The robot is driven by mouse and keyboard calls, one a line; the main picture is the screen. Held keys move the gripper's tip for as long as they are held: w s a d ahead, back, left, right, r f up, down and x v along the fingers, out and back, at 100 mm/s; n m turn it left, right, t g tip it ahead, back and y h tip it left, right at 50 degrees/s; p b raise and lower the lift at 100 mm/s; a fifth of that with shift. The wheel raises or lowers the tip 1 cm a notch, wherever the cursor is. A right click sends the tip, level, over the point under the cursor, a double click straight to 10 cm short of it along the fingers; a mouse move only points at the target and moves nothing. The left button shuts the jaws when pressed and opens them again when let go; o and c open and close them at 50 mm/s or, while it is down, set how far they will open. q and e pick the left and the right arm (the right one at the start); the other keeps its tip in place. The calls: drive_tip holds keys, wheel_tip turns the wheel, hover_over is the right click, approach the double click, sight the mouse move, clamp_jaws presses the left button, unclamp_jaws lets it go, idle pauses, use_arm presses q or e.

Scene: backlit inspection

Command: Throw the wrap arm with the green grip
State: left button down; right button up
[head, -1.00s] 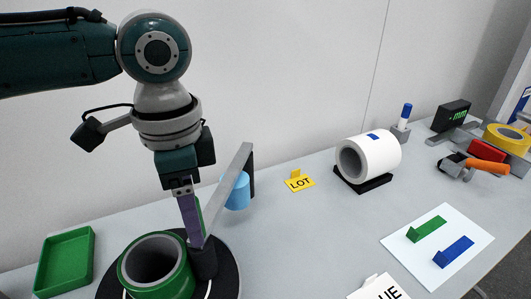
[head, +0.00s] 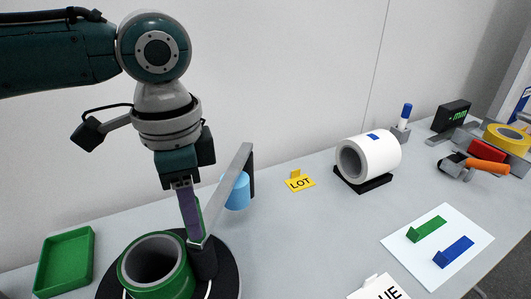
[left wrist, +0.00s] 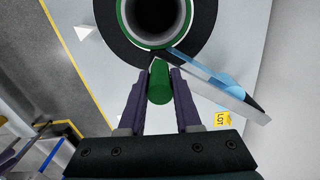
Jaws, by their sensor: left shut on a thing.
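The wrap arm is a grey flat bar (head: 228,190) beside the black post at the turntable's edge. It slants up and away to a dark upright holding a light blue roll (head: 238,191). Its green grip (left wrist: 159,82) stands between the purple fingers of my left gripper (left wrist: 159,76) in the left wrist view. In the head view my left gripper (head: 193,225) points down at the bar's near end, shut on the grip, which is mostly hidden there. A green-wrapped hollow core (head: 162,291) stands upright on the black turntable (head: 230,284). My right gripper is not in view.
A green tray (head: 65,262) lies at left. A yellow LOT sign (head: 299,182) and a white roll on a black cradle (head: 378,155) stand to the right. A white sheet (head: 466,222) bears green and blue tabs. The middle of the table is clear.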

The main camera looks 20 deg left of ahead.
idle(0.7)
use_arm(q)
drive_tip(key=shift+d+r, duration=0.1)
drive_tip(key=shift+d, duration=0.1)
drive_tip(key=d+p, duration=0.1)
drive_tip(key=w+d+n+p, duration=0.1)
drive_tip(key=d, duration=0.1)
drive_tip(key=d+n, duration=0.1)
drive_tip(key=shift+w+d+p, duration=0.25)
drive_tip(key=shift+d+p, duration=0.1)
drive_tip(key=shift+p, duration=0.05)
drive_tip(key=c, duration=0.6)
unclamp_jaws()
wheel_tip(320, 180, up, 10)
drive_tip(key=shift+p, duration=0.45)
